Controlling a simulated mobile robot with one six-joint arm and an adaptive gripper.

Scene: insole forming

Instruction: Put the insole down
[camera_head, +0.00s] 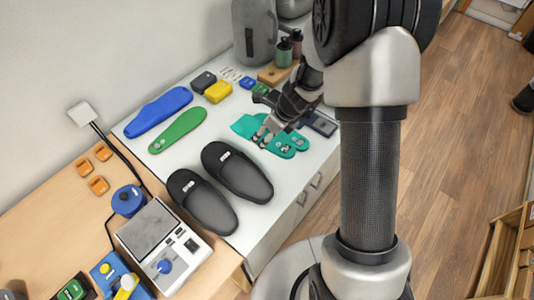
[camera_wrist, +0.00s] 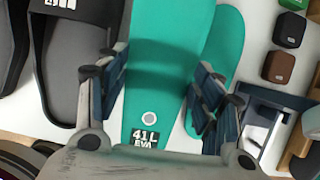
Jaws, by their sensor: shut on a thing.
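My gripper (camera_wrist: 155,92) is shut on a teal insole (camera_wrist: 168,45) marked "41 L EVA", with a finger along each long edge in the wrist view. In the head view my gripper (camera_head: 266,131) is over the right part of the white table, and teal insole material (camera_head: 243,123) shows on either side of it. A second teal insole (camera_wrist: 228,45) lies just right of the held one in the wrist view, partly hidden by it and by the right finger. Whether the held insole touches the table cannot be told.
Two black slippers (camera_head: 238,172) lie nearby on the white table (camera_head: 283,185). A blue insole (camera_head: 158,112) and a green insole (camera_head: 178,130) lie further left. Small boxes and bottles stand behind my gripper. A scale (camera_head: 163,245) stands on the wooden table.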

